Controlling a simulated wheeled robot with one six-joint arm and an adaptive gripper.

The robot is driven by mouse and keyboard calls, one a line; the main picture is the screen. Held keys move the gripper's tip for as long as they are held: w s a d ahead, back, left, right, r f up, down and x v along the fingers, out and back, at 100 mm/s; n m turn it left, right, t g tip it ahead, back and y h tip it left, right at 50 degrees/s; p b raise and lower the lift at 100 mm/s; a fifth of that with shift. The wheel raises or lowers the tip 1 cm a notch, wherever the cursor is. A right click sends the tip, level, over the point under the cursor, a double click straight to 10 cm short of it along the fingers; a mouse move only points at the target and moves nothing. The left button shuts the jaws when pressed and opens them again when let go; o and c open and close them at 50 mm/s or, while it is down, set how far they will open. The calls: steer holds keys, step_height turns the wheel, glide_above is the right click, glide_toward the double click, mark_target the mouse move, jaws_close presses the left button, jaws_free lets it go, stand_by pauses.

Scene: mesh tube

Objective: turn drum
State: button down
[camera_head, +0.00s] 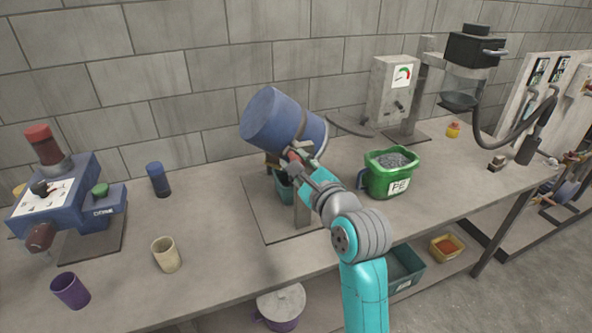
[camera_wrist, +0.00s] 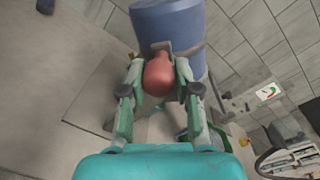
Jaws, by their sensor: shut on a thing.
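The blue drum (camera_head: 270,119) sits tilted on a stand on a grey base plate (camera_head: 262,222) in the middle of the bench. It also shows at the top of the wrist view (camera_wrist: 168,24). A red knob (camera_wrist: 158,75) on the drum's near side lies between my gripper's fingers. My gripper (camera_head: 298,158) is shut on this red knob. In the wrist view the two green-and-grey fingers (camera_wrist: 158,88) lie on either side of it. A teal container under the drum is partly hidden by my gripper and the stand.
A green bucket (camera_head: 389,174) marked PE, full of grey bits, stands close right of my arm. A blue machine (camera_head: 65,200), a dark blue cup (camera_head: 158,180), a cream cup (camera_head: 166,254) and a purple cup (camera_head: 70,291) stand left. A grey gauge box (camera_head: 391,90) stands behind.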

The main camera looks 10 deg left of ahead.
steer(key=shift+w+d+r+m, duration=0.2)
steer(key=shift+d+r+m, duration=0.1)
steer(key=shift+m, duration=0.3)
steer(key=c, duration=0.8)
jaws_free()
steer(key=shift+s, duration=0.1)
steer(key=v, duration=1.1)
steer(key=shift+s+d+f, duration=0.1)
steer(key=shift+s+d, duration=0.2)
